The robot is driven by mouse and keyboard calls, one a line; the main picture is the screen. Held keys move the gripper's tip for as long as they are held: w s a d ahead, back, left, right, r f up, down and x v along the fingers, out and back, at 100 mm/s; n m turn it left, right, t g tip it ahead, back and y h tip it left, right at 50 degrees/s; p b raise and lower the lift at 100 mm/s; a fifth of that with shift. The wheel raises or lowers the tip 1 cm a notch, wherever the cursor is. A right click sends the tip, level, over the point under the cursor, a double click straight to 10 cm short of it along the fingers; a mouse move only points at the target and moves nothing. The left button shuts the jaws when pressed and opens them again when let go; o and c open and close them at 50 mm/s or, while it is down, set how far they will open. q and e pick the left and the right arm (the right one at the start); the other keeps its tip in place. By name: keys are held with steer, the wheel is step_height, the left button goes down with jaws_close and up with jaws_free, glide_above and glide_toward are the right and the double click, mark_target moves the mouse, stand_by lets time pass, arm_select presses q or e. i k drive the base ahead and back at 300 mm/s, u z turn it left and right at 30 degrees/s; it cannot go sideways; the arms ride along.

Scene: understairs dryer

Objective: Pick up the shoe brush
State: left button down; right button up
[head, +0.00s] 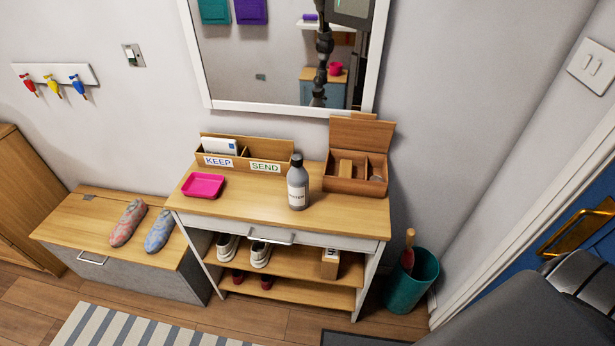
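I cannot make out a shoe brush for certain. An open wooden box (341,185) with its lid raised stands at the right end of the console table. A small brown block (346,168) lies in its left compartment and may be the brush; its bristles do not show. A small dark round thing (376,179) is in the right compartment. Neither of my grippers is in view; a dark grey part of mine fills the lower right corner.
A grey bottle (298,186) stands just left of the box. A pink tray (203,185) and a KEEP/SEND organiser (245,153) sit further left on the console table (250,207). A teal bin (411,284) stands at right.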

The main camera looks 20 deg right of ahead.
mark_target(346, 167)
steer(key=u, duration=1.25)
steer(key=i, duration=0.6)
steer(key=z, duration=1.75)
